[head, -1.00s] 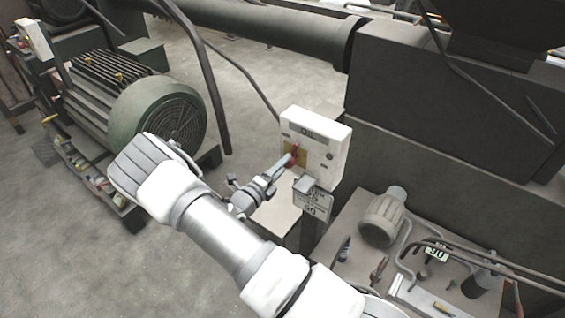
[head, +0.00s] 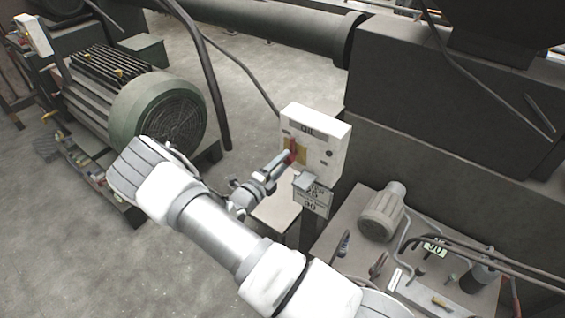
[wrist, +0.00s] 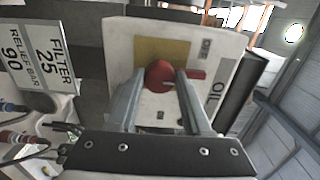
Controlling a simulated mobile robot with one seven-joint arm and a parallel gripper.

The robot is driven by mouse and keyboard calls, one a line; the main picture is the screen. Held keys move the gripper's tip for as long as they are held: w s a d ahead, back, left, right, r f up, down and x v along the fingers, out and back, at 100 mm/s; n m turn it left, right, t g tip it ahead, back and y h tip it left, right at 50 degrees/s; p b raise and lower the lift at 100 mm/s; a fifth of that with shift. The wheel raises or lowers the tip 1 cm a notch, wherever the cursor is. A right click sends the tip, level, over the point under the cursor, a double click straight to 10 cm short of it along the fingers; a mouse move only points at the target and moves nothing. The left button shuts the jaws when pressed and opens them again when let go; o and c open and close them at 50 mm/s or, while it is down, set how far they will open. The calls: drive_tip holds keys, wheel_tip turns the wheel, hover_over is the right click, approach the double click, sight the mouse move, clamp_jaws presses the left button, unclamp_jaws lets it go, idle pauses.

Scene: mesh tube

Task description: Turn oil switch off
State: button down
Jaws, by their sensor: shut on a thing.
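The oil switch box (head: 328,145) is a white box labelled OIL. It stands in the middle of the head view and fills the centre of the wrist view (wrist: 219,45). Its red rotary knob (wrist: 160,77) sits on a yellow plate (wrist: 175,48). My gripper (wrist: 160,90) is at the knob, with one finger on each side, shut on it. In the head view my gripper (head: 283,158) reaches the box face from the lower left, and the red knob (head: 292,150) shows at its tips.
A sign reading FILTER 25, RELIEF BAR 90 (wrist: 38,52) is beside the box. A green motor (head: 155,115) stands at the left. A small pump (head: 382,212) and hoses are at the lower right. A large dark machine (head: 430,110) stands behind the box.

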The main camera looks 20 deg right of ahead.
drive_tip(key=shift+c, duration=1.7)
unclamp_jaws()
drive_tip(key=shift+s+a, duration=0.1)
drive_tip(key=b+v, duration=0.2)
drive_tip(key=v, duration=1.5)
drive_tip(key=shift+s, duration=0.1)
